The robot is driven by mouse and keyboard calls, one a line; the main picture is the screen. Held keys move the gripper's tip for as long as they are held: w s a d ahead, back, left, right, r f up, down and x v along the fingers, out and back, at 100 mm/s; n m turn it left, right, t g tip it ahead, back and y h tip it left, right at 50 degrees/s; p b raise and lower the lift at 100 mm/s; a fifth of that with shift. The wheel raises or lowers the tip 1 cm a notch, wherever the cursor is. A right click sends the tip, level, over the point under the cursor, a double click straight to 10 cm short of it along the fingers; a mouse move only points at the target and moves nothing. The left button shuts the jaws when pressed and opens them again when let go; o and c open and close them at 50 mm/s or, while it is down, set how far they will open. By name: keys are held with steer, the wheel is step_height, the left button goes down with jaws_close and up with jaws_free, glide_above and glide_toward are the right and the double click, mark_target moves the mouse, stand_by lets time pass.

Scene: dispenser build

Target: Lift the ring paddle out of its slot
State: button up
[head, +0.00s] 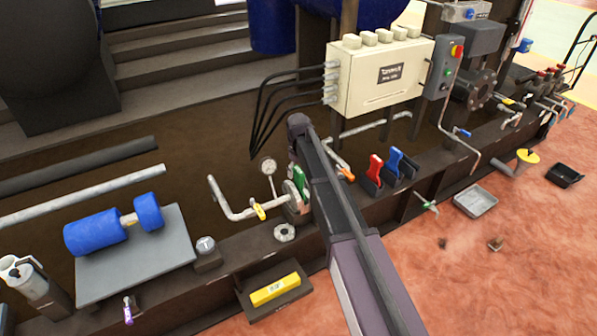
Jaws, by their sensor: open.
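A red paddle (375,168) and a blue paddle (394,161) stand upright side by side in dark holders on the skid's front beam, right of my arm. A green plate (299,177) stands at the pipe flange (291,195), partly covered by my arm. I cannot tell from this view which of these is the ring paddle, as no ring shape shows. My arm runs from the bottom middle up to the centre. My gripper does not show.
A valved pipe (232,214) and gauge (268,167) stand left of my arm. A cream junction box (380,75) is behind the paddles. A yellow block (275,289) lies in a dark tray in front. A grey tray (475,201) sits on the reddish floor, mostly clear.

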jaws_close()
steer(key=shift+r, duration=0.1)
step_height(320, 180, up, 11)
steer(key=p, duration=1.1)
stand_by(1.7)
stand_by(0.5)
steer(key=shift+r+p, duration=2.45)
steer(key=shift+p, duration=0.1)
